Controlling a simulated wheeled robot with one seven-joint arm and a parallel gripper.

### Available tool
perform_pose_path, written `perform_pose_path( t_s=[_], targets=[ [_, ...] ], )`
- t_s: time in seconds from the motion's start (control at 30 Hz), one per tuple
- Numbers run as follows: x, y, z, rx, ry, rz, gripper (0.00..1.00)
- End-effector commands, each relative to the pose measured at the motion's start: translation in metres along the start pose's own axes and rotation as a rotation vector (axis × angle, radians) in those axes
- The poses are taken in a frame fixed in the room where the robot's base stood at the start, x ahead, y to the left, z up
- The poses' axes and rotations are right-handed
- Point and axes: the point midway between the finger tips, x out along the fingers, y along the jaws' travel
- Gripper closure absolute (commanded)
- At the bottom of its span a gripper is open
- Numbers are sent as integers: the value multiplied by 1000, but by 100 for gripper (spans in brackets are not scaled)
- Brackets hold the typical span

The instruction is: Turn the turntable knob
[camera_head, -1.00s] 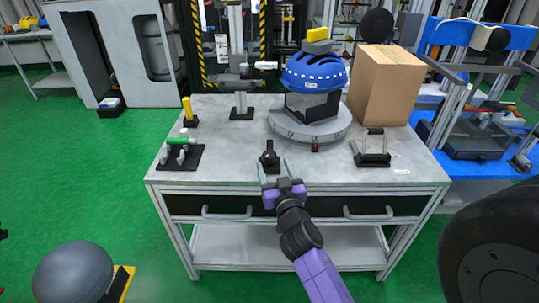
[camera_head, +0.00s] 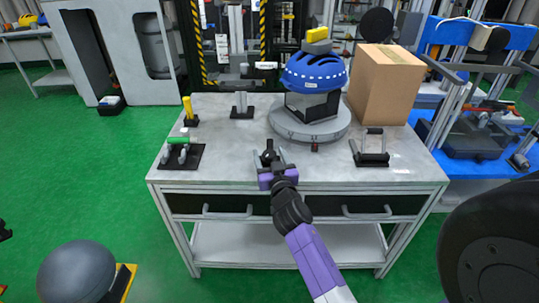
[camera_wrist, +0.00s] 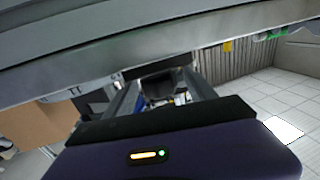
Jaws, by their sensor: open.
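The black knob (camera_head: 268,146) stands on a small base near the front edge of the grey workbench. My gripper (camera_head: 269,155) is open, with one finger on each side of the knob in the head view. I cannot tell if the fingers touch it. In the wrist view a dark block, seemingly the knob (camera_wrist: 160,82), shows between the two fingers (camera_wrist: 160,92). The round grey turntable (camera_head: 310,132) is behind the knob to the right. It carries a blue helmet (camera_head: 313,72) on a dark stand, with a yellow-topped block above.
On the workbench (camera_head: 228,160), a cardboard box (camera_head: 385,85) stands at the back right and a black-handled fixture (camera_head: 371,150) at the right. A green-handled fixture (camera_head: 180,152) and a yellow-handled piece (camera_head: 189,112) are at the left. Bare bench lies between the left fixture and the knob.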

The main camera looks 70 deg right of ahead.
Motion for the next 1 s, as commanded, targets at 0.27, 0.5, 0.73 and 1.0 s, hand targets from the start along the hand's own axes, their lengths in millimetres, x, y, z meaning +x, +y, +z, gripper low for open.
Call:
perform_pose_path(
  t_s=[0.27, 0.5, 0.73, 1.0],
  targets=[
    [0, 0, 0, 0, 0, 0, 73],
    [0, 0, 0, 0, 0, 0, 98],
    [0, 0, -2, 0, 0, -10, 98],
    [0, 1, -4, -1, -2, -41, 98]
  ],
)
